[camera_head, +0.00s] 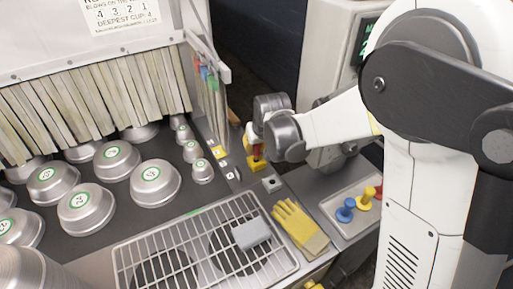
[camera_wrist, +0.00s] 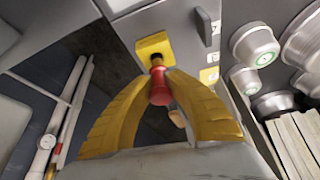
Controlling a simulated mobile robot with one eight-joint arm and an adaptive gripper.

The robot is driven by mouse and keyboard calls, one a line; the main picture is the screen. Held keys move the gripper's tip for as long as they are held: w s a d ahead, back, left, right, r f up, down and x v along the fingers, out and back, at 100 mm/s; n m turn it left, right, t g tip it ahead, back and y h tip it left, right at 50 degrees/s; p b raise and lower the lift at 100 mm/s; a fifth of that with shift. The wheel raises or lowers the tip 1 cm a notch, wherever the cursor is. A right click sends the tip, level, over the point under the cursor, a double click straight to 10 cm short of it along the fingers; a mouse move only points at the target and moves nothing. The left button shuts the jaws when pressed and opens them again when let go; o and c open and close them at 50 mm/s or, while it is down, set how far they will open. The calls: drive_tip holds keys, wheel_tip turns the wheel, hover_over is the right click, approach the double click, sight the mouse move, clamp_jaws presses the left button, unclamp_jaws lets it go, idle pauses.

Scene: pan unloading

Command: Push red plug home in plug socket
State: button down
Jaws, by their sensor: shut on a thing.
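The red plug (camera_wrist: 160,92) is between the yellow fingers of my gripper (camera_wrist: 162,80) in the wrist view. My gripper is shut on it. The plug's dark tip points at the yellow plug socket (camera_wrist: 155,44), at or very near its opening. I cannot tell how deep the tip sits. In the head view, the socket (camera_head: 258,164) is on the machine's edge, right below the gripper. The plug shows there as a small patch of red, mostly hidden by my gripper and wrist.
A tray (camera_head: 333,208) with a blue plug (camera_head: 345,210) and a yellow plug (camera_head: 365,199) lies to the right. Yellow gloves (camera_head: 299,228) and a wire rack (camera_head: 180,262) with a grey block (camera_head: 251,233) are in front. Several metal pans (camera_head: 155,184) stand left, by a strip curtain (camera_head: 95,100).

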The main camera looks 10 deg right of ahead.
drive_tip(key=shift+f+b, duration=1.15)
drive_tip(key=shift+f, duration=0.3)
idle(0.6)
drive_tip(key=c, duration=1.3)
unclamp_jaws()
drive_tip(key=v, duration=1.2)
